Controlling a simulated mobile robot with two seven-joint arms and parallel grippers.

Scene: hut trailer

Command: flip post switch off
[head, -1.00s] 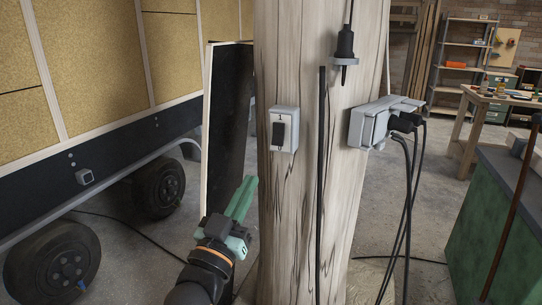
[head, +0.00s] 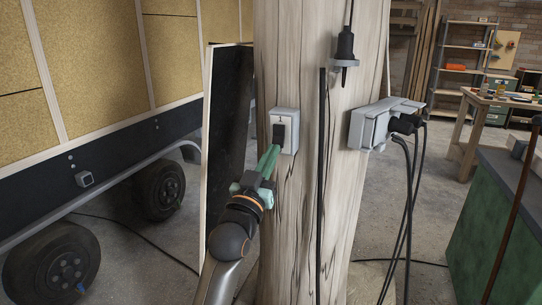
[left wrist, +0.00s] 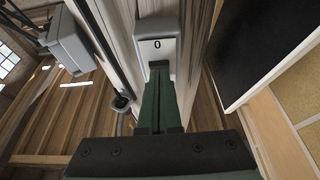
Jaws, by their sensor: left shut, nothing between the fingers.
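The post switch (head: 285,125) is a pale grey box with a black rocker (head: 279,131) on the wooden post (head: 300,200). A small mark like a "1" shows above the rocker. My left gripper (head: 269,158) is shut and empty, its green fingers pointing up at the rocker's lower part and covering some of it. In the left wrist view the shut fingers (left wrist: 158,100) reach the switch box (left wrist: 157,27), where a "0" (left wrist: 157,44) shows. The fingers hide the rocker there, so I cannot tell whether they touch it. My right gripper is not in view.
A grey socket box (head: 372,125) with black plugs and hanging cables sits on the post's right side. A black cable (head: 321,190) runs down the post's front. A dark panel (head: 227,125) stands left of the post. A green cabinet (head: 490,225) stands at right.

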